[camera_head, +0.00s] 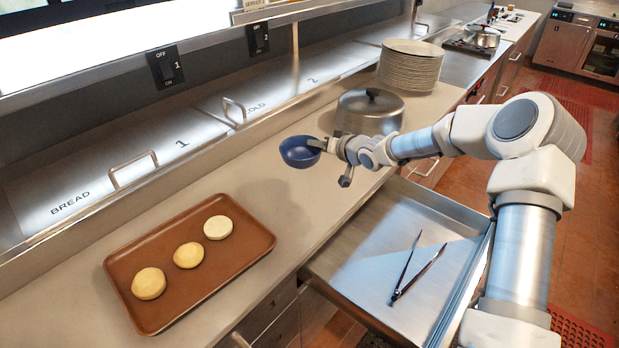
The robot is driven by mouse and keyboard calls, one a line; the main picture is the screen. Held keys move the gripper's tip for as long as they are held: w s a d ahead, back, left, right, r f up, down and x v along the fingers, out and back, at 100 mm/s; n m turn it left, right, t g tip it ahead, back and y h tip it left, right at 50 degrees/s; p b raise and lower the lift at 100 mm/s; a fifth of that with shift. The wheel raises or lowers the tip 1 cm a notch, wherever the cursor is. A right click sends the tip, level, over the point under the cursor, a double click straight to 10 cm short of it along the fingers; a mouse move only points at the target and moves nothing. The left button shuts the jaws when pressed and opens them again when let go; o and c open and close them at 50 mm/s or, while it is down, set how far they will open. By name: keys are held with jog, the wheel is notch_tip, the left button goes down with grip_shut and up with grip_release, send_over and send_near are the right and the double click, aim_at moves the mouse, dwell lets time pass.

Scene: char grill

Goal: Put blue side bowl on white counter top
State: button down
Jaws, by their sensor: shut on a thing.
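The blue side bowl (299,153) is in the middle of the head view. My gripper (318,146) is shut on its right rim. The bowl looks roughly upright, with its opening facing up. It appears over the white counter top (285,205), between the brown tray and the metal lid. I cannot tell whether the bowl touches the counter or hangs a little above it. The fingertips are small and partly hidden at the rim.
A brown tray (243,262) with three bun pieces lies at the front left. A domed metal lid (368,112) and a plate stack (409,68) stand behind the gripper. An open drawer (365,280) holds tongs (415,272). Steel bins line the left.

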aim_at(309, 158)
jog(key=s+a+f, duration=0.2)
jog(key=s, duration=0.1)
jog(key=shift+s+a+f+b, duration=0.1)
jog(key=shift+s+f+b, duration=0.05)
jog(key=shift+b, duration=0.2)
notch_tip(309, 158, down, 4)
jog(key=shift+f, duration=0.1)
jog(key=c, duration=0.9)
grip_release()
jog(key=shift+o, duration=0.2)
jog(key=shift+s, duration=0.1)
jog(key=v, duration=1.2)
